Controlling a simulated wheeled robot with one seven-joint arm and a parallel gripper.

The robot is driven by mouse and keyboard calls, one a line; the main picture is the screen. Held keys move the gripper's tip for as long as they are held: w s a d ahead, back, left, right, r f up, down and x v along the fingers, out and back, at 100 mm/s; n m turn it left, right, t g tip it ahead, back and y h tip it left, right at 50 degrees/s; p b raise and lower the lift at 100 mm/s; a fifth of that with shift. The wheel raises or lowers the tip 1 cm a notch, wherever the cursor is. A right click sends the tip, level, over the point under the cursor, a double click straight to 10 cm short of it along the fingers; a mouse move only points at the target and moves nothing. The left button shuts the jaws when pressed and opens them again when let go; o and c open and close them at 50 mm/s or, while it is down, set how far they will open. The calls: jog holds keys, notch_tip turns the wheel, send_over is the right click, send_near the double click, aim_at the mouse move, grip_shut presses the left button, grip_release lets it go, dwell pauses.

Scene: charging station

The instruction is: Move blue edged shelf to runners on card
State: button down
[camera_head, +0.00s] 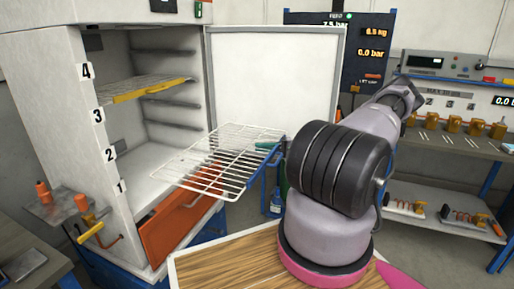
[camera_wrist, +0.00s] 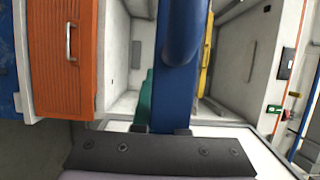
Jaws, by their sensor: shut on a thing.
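The blue edged shelf is a white wire rack (camera_head: 215,160) with a blue front bar (camera_head: 262,165). It is held tilted in the picture before the open cabinet (camera_head: 150,160), its left end overlapping the opening. My gripper (camera_wrist: 160,130) is shut on the blue bar (camera_wrist: 176,95), which fills the middle of the wrist view. In the head view my arm mostly hides the gripper. The cabinet has runners (camera_head: 180,125) on its inner wall and labels 1 to 4 on its left front post. I cannot make out a card for certain.
A yellow edged shelf (camera_head: 150,91) sits in the cabinet between labels 3 and 4. The white door (camera_head: 275,75) stands open behind the rack. An orange drawer (camera_head: 185,215) is below the opening. A wooden top (camera_head: 225,262) lies in front, and a bench (camera_head: 455,140) stands right.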

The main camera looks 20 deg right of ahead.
jog(key=s+d, duration=2.3)
jog(key=s, duration=0.2)
jog(key=shift+d, duration=0.25)
dwell(1.8)
